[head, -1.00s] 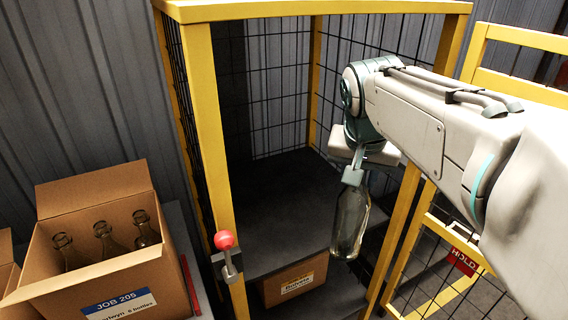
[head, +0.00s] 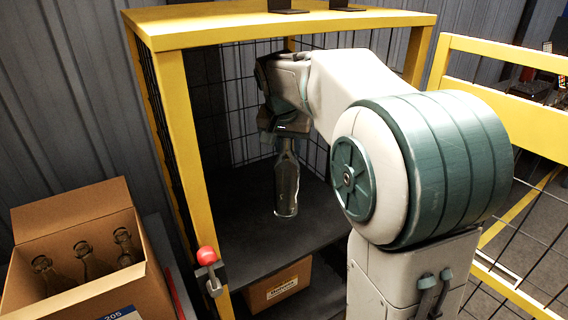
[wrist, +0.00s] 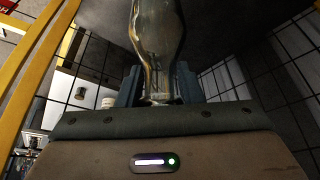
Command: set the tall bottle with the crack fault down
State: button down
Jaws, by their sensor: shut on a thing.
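The tall clear glass bottle (head: 286,184) hangs upright from my gripper (head: 283,137) inside the yellow-framed cage. My gripper is shut on the bottle's neck, and the arm covers part of the view there. The bottle's base shows over the dark shelf (head: 240,212); I cannot tell whether it touches. In the wrist view the bottle (wrist: 157,45) stands between the two fingers (wrist: 160,88), its body running away toward the dark surface. No crack can be made out on the glass.
The yellow cage post (head: 192,150) with a red-knobbed latch (head: 207,256) stands at the left of the opening. A cardboard box (head: 276,286) sits below the shelf. An open carton (head: 140,290) of bottles stands at lower left. The shelf around the bottle looks bare.

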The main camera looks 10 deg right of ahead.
jog(key=shift+w+a, duration=0.2)
jog(key=shift+w, duration=0.4)
notch_tip(320, 180, down, 6)
jog(key=shift+f, duration=0.25)
jog(key=shift+w+f, duration=0.15)
jog(key=shift+f, duration=0.1)
jog(key=shift+f, duration=0.15)
jog(key=c, duration=1)
grip_release()
